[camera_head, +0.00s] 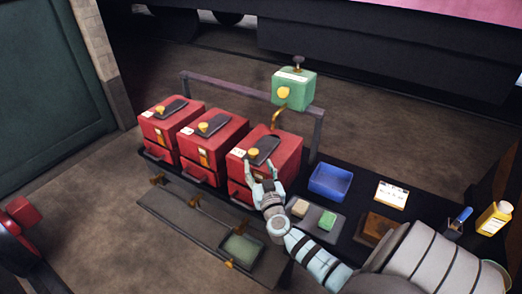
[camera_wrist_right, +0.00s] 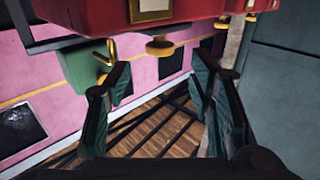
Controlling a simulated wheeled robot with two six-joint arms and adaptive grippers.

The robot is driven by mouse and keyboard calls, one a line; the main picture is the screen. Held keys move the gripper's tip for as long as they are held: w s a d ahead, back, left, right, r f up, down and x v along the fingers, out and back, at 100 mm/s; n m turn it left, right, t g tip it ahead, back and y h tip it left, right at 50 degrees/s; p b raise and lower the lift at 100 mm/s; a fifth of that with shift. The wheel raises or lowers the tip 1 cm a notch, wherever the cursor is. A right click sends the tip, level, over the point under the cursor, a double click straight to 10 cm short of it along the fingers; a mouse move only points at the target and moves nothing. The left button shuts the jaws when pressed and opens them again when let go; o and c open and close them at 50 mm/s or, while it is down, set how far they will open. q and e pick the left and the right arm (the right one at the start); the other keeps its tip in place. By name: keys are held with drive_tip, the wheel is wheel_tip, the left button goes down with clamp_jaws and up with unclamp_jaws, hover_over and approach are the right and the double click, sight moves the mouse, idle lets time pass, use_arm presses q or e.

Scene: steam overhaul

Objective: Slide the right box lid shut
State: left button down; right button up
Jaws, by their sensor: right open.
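The right box (camera_head: 285,152) is a red box at the right end of a row of three. Its dark lid (camera_head: 266,149) lies on the sloping top, with a brass knob (camera_head: 253,153) near its front end. I cannot tell how much opening the lid leaves. My right gripper (camera_head: 262,166) is open at the front of this box, its fingers just below the knob in the picture. In the right wrist view, the open fingers (camera_wrist_right: 162,65) point toward a red box (camera_wrist_right: 85,18) and a brass knob (camera_wrist_right: 160,47); nothing is between them. My left gripper is not in view.
Two similar red boxes (camera_head: 159,131) (camera_head: 190,143) stand to the left. A green box (camera_head: 293,92) sits on a grey rail behind. A blue tray (camera_head: 330,183), a white card (camera_head: 391,195) and a yellow bottle (camera_head: 494,218) are to the right on the black bench.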

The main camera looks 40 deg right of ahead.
drive_tip(key=v, duration=0.3)
drive_tip(key=shift+s+a, duration=0.2)
drive_tip(key=shift+s, duration=0.15)
